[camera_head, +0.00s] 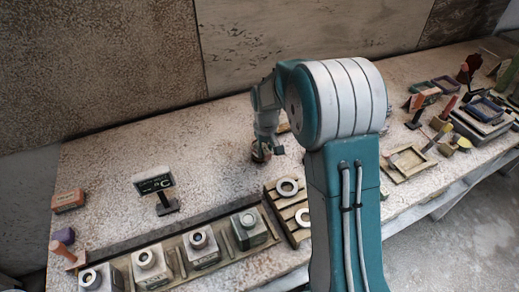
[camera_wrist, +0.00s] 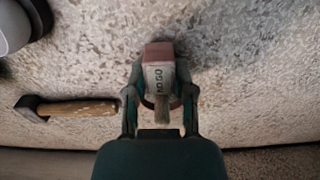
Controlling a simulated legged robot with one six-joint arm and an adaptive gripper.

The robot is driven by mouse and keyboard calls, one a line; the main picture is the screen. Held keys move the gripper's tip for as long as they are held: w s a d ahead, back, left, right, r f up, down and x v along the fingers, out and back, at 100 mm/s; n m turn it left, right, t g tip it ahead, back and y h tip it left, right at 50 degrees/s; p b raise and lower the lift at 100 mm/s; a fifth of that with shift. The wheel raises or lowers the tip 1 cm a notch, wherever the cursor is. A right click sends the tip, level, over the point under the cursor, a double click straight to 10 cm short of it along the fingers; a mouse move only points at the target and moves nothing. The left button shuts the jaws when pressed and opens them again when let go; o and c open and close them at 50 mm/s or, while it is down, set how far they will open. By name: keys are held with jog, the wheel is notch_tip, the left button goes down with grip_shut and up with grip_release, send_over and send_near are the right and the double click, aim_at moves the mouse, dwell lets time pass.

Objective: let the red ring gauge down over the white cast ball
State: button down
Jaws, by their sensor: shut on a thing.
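My gripper (camera_head: 264,149) is over the bare table behind the row of blocks. In the wrist view my gripper (camera_wrist: 160,101) is shut on a dull red piece with a pale tag marked NO GO, which I take as the red ring gauge (camera_wrist: 159,50). The fingers hide part of it, and its ring shape is not clear. In the head view it is a small dark reddish shape (camera_head: 260,156) under the fingers.
A slotted wooden rack (camera_head: 277,201) holds pale rings to the front right. A sign (camera_head: 153,184) and an orange block (camera_head: 69,200) stand left. A hammer (camera_wrist: 70,108) lies beside the gripper. Trays and tools crowd the right. The table's middle left is clear.

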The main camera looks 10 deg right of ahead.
jog(key=shift+r, duration=5.15)
